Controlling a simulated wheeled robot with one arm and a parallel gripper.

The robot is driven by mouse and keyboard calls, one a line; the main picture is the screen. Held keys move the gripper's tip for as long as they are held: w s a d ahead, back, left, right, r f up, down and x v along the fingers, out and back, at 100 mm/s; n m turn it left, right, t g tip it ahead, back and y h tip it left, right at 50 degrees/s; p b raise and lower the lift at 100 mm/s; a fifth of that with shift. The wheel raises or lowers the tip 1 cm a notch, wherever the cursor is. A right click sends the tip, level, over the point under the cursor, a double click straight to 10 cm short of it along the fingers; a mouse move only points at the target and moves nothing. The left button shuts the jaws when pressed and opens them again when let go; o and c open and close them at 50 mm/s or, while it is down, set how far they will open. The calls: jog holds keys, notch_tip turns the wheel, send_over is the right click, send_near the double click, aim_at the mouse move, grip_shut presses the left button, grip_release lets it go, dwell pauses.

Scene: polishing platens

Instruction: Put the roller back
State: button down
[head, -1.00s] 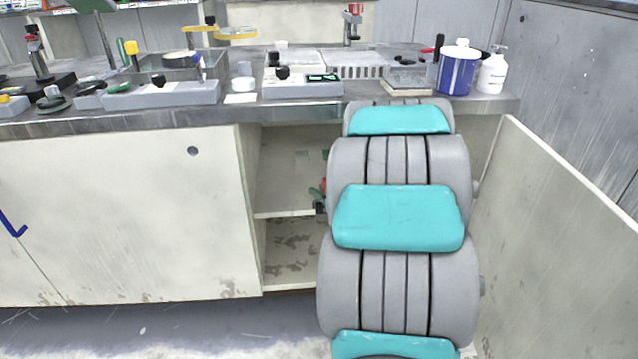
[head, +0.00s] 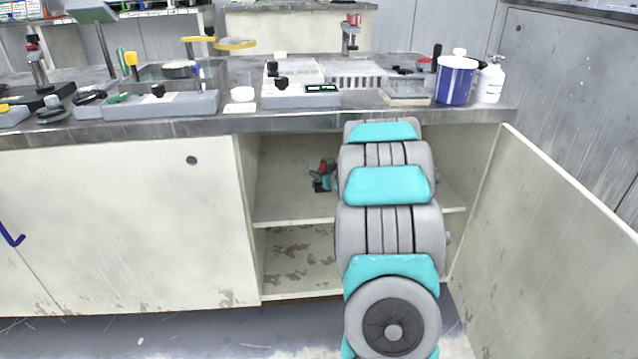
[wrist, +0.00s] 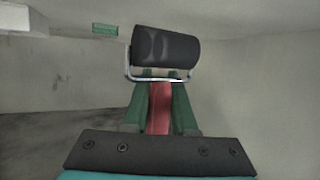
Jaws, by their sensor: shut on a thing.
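The roller has a black cylinder (wrist: 166,47) on a bent metal frame and a red handle (wrist: 160,105). In the wrist view my gripper (wrist: 160,95) has its green fingers on both sides of the red handle, shut on it, with the black cylinder pointing forward. In the head view my gripper (head: 322,172) shows small beside my arm, inside the open cupboard and above its middle shelf (head: 290,205). Part of the gripper is hidden behind my arm there. I cannot tell whether the roller touches any surface.
The cupboard's open door (head: 550,215) stands to the right of my arm, and a closed panel (head: 110,220) is on the left. The worktop (head: 235,121) lies above, with a blue-and-white tub (head: 455,82) near its edge. A small green block (wrist: 105,30) shows ahead in the wrist view.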

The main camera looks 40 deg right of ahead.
jog(key=shift+w+d+f, duration=0.1)
jog(key=shift+w+f, duration=0.05)
jog(key=shift+f, duration=0.1)
jog(key=shift+f+b, duration=0.55)
jog(key=shift+f, duration=0.95)
jog(key=shift+f, duration=0.15)
jog(key=c, duration=0.7)
grip_release()
jog(key=shift+s+r, duration=0.2)
jog(key=shift+r, duration=0.05)
jog(key=p+v, duration=0.1)
jog(key=v, duration=1)
jog(key=shift+s, duration=0.3)
